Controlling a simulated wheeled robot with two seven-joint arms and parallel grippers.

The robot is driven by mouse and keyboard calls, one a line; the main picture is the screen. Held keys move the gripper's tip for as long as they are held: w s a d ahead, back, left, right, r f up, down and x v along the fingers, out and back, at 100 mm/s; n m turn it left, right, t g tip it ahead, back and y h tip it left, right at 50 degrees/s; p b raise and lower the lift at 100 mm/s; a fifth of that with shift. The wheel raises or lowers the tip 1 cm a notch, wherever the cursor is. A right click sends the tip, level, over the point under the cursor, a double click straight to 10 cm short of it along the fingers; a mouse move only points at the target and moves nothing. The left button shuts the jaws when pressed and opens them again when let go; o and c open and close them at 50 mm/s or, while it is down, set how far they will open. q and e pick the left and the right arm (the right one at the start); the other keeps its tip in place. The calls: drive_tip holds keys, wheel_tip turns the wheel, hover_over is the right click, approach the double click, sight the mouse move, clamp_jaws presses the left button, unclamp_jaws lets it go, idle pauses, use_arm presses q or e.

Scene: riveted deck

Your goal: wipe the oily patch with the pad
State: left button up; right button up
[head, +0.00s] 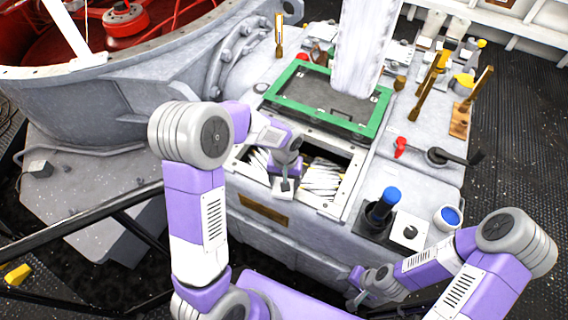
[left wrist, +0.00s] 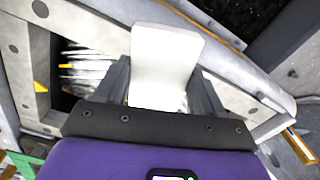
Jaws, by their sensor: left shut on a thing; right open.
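My left gripper (head: 286,184) is shut on a white pad (left wrist: 166,62). In the left wrist view the pad stands out between the two dark fingers, and part of it shows below the gripper in the head view (head: 280,192). The gripper is over the near edge of an open bay (head: 330,207) with white items inside. I cannot tell whether the pad touches anything. My right gripper (head: 357,290) is low at the front right, open, away from the pad. I cannot make out an oily patch for certain; a dark grey panel lies inside a green frame (head: 374,122).
A blue-capped dark bottle (head: 383,205) and a white cup with blue contents (head: 448,217) stand at the right front of the block. A red-knobbed lever (head: 440,156) lies behind them. Brushes (head: 428,90) stand at the back right. A large drum (head: 150,95) fills the left.

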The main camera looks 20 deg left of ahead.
use_arm(q)
wheel_tip(320, 180, up, 3)
drive_tip(key=shift+d+r+p, duration=0.1)
drive_tip(key=shift+p, duration=0.5)
drive_tip(key=shift+r+p, duration=1.7)
drive_tip(key=shift+r, duration=0.5)
